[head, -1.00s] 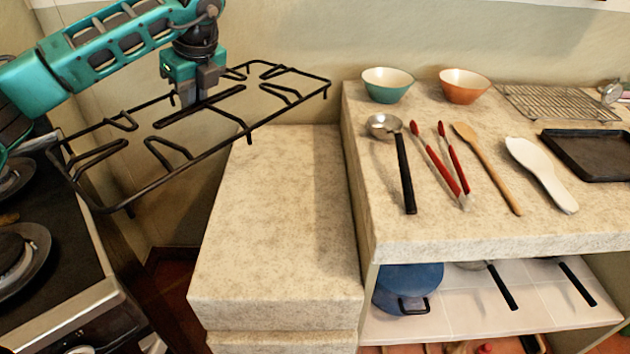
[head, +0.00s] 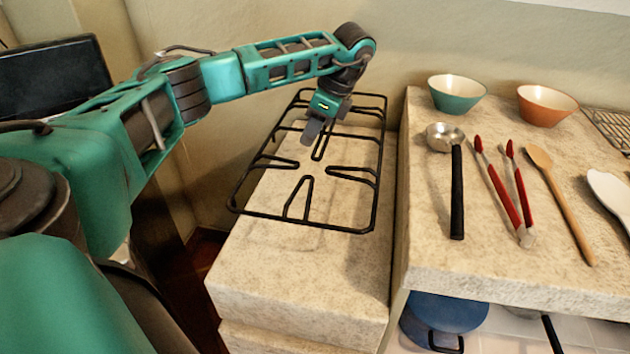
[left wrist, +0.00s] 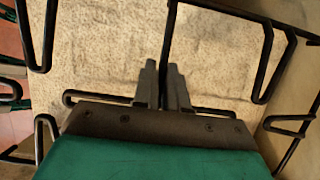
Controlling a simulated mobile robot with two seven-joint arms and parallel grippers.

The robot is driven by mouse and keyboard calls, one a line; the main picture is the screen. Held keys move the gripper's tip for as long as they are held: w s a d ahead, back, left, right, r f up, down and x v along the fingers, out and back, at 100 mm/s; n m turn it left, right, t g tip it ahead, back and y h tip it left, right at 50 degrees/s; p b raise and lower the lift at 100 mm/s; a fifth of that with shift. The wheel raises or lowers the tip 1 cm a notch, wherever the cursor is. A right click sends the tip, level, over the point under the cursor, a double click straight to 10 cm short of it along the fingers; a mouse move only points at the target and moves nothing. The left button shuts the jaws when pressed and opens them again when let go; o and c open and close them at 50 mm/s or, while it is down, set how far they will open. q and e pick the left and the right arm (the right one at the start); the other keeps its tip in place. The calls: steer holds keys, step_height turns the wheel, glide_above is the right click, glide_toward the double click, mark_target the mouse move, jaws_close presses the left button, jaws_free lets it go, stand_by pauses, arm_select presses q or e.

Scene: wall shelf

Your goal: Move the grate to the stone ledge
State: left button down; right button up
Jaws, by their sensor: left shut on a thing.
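The grate (head: 306,217) is a black wire frame with inward prongs. In the head view it is over the stone ledge (head: 290,285), the lower mottled block left of the counter. Its left side reaches past the ledge's left edge. I cannot tell whether it touches the stone. My left gripper (head: 312,138) is shut on a bar of the grate near its middle. The left wrist view shows the two fingers (left wrist: 163,90) closed together on the grate's bar (left wrist: 168,45), with the stone behind. My right gripper is not in view.
The higher stone counter (head: 500,255) stands right of the ledge. It holds a green bowl (head: 456,95), an orange bowl (head: 546,106), a ladle (head: 457,190), red tongs (head: 505,195) and a wooden spoon (head: 560,205). A blue pot (head: 440,318) sits below. The ledge's front is bare.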

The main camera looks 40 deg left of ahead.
mark_target(336, 133)
arm_select(q)
step_height(336, 133, down, 12)
steer(key=shift+r+b, duration=0.2)
steer(key=shift+b, duration=0.7)
steer(key=shift+f, duration=0.15)
steer(key=c, duration=1.2)
jaws_free()
steer(key=shift+o, duration=0.2)
steer(key=p+v, duration=0.1)
steer(key=v, duration=1.1)
steer(key=shift+d+p, duration=0.15)
steer(key=shift+p, duration=0.25)
